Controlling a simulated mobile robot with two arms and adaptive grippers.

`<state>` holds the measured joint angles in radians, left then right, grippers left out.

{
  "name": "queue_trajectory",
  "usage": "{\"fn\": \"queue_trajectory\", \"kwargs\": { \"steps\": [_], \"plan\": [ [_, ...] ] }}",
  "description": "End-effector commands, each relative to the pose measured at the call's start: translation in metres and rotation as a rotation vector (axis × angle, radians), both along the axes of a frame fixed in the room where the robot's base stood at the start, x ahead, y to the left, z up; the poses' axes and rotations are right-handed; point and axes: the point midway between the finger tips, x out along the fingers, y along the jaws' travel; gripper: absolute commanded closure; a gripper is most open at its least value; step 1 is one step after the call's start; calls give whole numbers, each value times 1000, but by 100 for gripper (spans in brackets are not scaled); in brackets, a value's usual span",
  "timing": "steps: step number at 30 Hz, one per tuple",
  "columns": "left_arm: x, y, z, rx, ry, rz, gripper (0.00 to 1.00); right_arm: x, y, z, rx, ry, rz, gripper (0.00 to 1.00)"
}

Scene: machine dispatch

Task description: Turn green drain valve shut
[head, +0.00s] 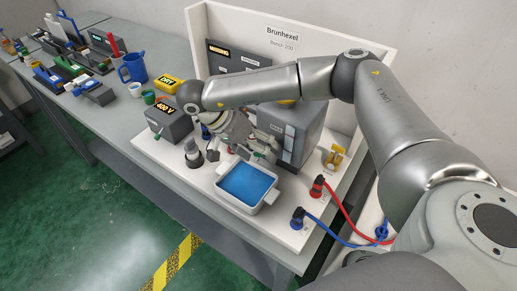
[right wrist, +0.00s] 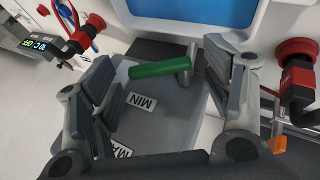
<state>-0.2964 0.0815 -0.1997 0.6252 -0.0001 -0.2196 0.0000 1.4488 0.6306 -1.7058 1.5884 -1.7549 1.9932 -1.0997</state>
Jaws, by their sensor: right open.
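The green drain valve handle (right wrist: 160,68) is a bar lying nearly level in the right wrist view, in front of the machine's grey face. Its right end meets a grey metal stub (right wrist: 191,63). My right gripper (right wrist: 158,80) is open, with one finger on each side of the handle; I cannot tell whether either touches it. In the head view the right gripper (head: 252,143) is beside the grey machine (head: 297,135), above the tray, and mostly hides the valve. My left gripper is not in view.
A white tray (head: 222,193) of blue liquid stands just below the valve. Red (head: 317,186) and blue (head: 297,217) cable plugs are at its right. A yellow bracket (head: 334,158) is at right.

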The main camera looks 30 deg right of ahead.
Motion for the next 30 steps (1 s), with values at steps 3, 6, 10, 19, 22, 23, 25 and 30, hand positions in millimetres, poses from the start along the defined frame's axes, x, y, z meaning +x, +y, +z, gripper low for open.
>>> {"fn": "queue_trajectory", "kwargs": {
  "steps": [3, 6, 10, 19, 22, 23, 25, 30],
  "plan": [
    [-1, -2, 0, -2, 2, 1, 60, 0, 0, 0, 0, 0, 0, 30],
    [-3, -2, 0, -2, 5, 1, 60, 0, 0, 0, 0, 0, 0, 43],
    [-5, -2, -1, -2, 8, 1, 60, 0, 0, 0, 1, 0, 0, 60],
    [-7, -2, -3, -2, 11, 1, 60, 0, 0, -1, 7, -14, -1, 73],
    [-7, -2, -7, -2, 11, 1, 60, -1, 0, -2, 19, -42, 1, 73],
    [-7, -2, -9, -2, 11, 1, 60, -1, -1, -3, 24, -53, -1, 73],
    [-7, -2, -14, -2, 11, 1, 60, -3, -1, -4, 38, -87, 0, 73],
    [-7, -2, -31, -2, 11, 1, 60, -5, -3, -8, 82, -194, 1, 73]
  ]
}}
